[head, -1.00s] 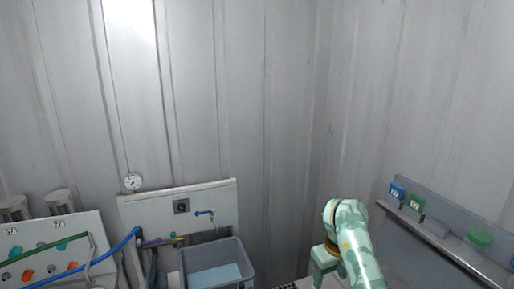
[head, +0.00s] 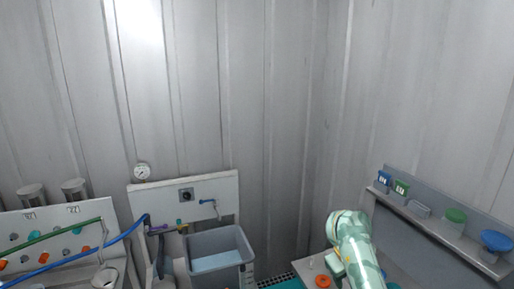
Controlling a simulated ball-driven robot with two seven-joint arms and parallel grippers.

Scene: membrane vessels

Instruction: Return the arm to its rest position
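My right arm (head: 354,246), in a pale green camouflage pattern, rises from the bottom edge right of centre in the head view. Its forearm points down and away. No gripper fingers can be made out at its end, so I cannot tell whether anything is held. My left arm and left gripper are not in view.
A grey bin (head: 220,250) with pale blue inside stands below a wall panel with a blue tap (head: 208,202). A panel with coloured knobs and hoses (head: 60,241) is at left. A shelf at right holds a green-lidded jar (head: 455,216) and a blue-topped item (head: 496,240).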

